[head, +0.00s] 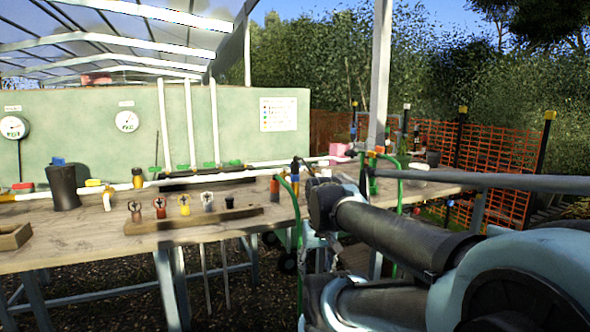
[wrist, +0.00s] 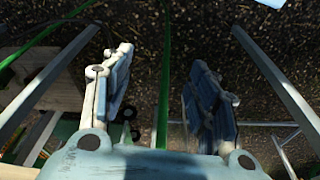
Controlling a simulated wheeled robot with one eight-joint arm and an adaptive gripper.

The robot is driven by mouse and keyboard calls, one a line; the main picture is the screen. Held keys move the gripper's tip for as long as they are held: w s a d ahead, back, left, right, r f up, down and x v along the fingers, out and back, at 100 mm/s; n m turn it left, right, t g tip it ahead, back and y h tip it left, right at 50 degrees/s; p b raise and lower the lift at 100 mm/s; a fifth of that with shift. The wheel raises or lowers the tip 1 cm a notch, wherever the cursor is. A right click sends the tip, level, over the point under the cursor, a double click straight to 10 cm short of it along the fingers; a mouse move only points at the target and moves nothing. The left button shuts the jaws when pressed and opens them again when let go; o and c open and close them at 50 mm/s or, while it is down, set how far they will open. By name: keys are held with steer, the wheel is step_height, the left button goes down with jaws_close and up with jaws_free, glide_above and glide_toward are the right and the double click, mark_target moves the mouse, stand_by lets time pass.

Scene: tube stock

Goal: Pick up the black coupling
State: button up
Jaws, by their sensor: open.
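A small black fitting (head: 229,202), which looks like the black coupling, stands at the right end of a row of fittings on a wooden strip on the bench. My gripper (wrist: 162,92) shows in the wrist view with its two fingers wide apart and nothing between them. Below the fingers is dark ground, with a green hose running between them. In the head view my arm reaches in from the right and its end is right of the black fitting, apart from it. The fingers are hard to make out there. The coupling is not seen in the wrist view.
The wooden bench (head: 110,245) holds brown, red, yellow and grey fittings beside the black one. A black bucket (head: 63,188) stands at the left. White pipes (head: 190,125) rise behind the row. A green hose frame (head: 293,215) stands near my arm.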

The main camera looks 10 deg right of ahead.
steer(key=w+r+m+g, duration=0.1)
steer(key=w+r, duration=0.8)
steer(key=r, duration=0.2)
steer(key=w+r, duration=0.8)
steer(key=r, duration=0.3)
step_height(320, 180, up, 16)
steer(key=m+g, duration=0.1)
steer(key=m, duration=0.1)
glide_above(295, 165)
steer(key=w, duration=0.2)
steer(key=f, duration=1.1)
steer(key=shift+w+d+f, duration=0.1)
steer(key=shift+d+f, duration=0.3)
steer(key=shift+a+f, duration=0.2)
steer(key=shift+f, duration=2.7)
steer(key=c, duration=1.2)
